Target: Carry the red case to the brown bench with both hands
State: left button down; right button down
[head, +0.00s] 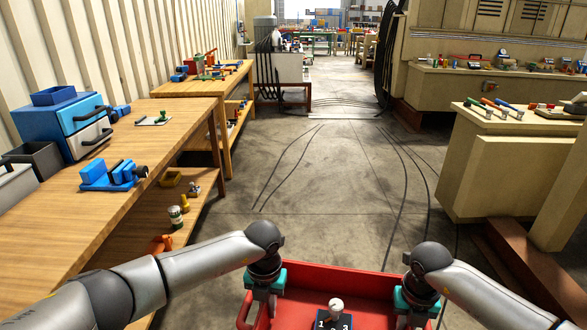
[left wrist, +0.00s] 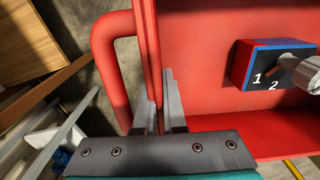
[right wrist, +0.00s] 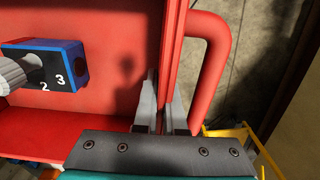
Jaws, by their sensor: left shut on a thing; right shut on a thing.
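The red case (head: 340,276) is an open tray at the bottom of the head view, in front of me and clear of the benches. My left gripper (head: 262,305) is shut on its left wall; the left wrist view shows the fingers (left wrist: 160,118) on either side of the rim, beside a red side handle (left wrist: 105,60). My right gripper (head: 416,307) is shut on the right wall, also beside a handle (right wrist: 212,50). A small numbered block with a knob (head: 335,308) lies in the case. Wooden brown benches, one near (head: 110,215) and one farther (head: 200,87), stand at left.
The near bench carries a blue box machine (head: 75,122), a blue vise-like tool (head: 108,176) and a grey bin (head: 35,160). Lower shelves hold small items. Cream benches (head: 500,165) stand at right. The concrete aisle (head: 320,170) between is free, with dark floor lines.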

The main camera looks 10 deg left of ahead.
aim_at(35, 236)
jog(key=i+l, duration=0.1)
jog(key=i, duration=2)
jog(key=j+u, duration=0.1)
jog(key=u, duration=3.1)
jog(key=i+l+u, duration=0.1)
jog(key=i, duration=0.05)
